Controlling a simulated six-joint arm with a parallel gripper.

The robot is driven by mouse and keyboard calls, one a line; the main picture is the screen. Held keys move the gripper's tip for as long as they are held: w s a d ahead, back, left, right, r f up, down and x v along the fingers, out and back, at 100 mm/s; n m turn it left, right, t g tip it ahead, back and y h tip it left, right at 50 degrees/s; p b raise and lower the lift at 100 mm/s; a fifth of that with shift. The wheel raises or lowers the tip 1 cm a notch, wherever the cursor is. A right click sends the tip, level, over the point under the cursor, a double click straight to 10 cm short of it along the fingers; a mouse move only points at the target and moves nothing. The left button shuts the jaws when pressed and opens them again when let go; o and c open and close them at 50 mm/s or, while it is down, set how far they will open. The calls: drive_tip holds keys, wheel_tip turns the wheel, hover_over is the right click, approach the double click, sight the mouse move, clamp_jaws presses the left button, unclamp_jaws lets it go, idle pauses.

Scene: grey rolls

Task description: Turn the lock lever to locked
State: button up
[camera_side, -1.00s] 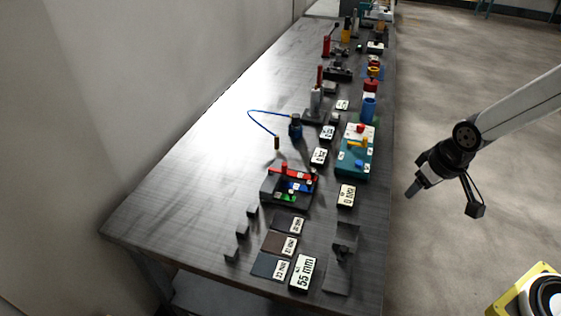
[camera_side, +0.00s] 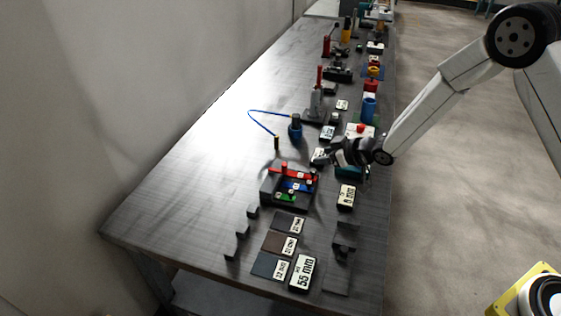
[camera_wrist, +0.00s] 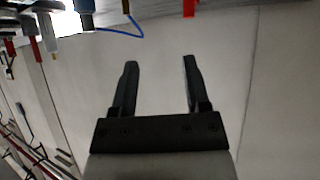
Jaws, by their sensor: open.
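A teal box with a pale top (camera_side: 350,173) stands near the right edge of the bench, mostly hidden behind my gripper. A red knob (camera_side: 361,127) shows on its far end. A dark block (camera_side: 270,193) to its left carries red (camera_side: 291,173), blue (camera_side: 299,187) and green (camera_side: 286,197) levers. I cannot tell which part is the lock lever or its setting. My gripper (camera_side: 326,157) is over the box's left side, pointing left; contact cannot be told. In the wrist view my gripper (camera_wrist: 160,62) is open, with nothing between its fingers.
A blue cable (camera_side: 262,125) loops up left of the box, between a dark blue cylinder (camera_side: 295,130) and a brown post (camera_side: 277,142). Labelled cards and several fixtures line the bench (camera_side: 190,190). The bench's left part is clear, along the wall.

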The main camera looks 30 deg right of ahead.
sight(286, 164)
drive_tip(key=w+a+f+n+y, duration=0.1)
drive_tip(key=w+a+f+y, duration=0.1)
drive_tip(key=a+f+y, duration=0.1)
drive_tip(key=shift+w+a+f+n+t, duration=0.2)
drive_tip(key=shift+a+f+n+t, duration=0.2)
drive_tip(key=shift+a, duration=0.1)
drive_tip(key=shift+w+a, duration=0.1)
drive_tip(key=shift+x, duration=3.7)
clamp_jaws()
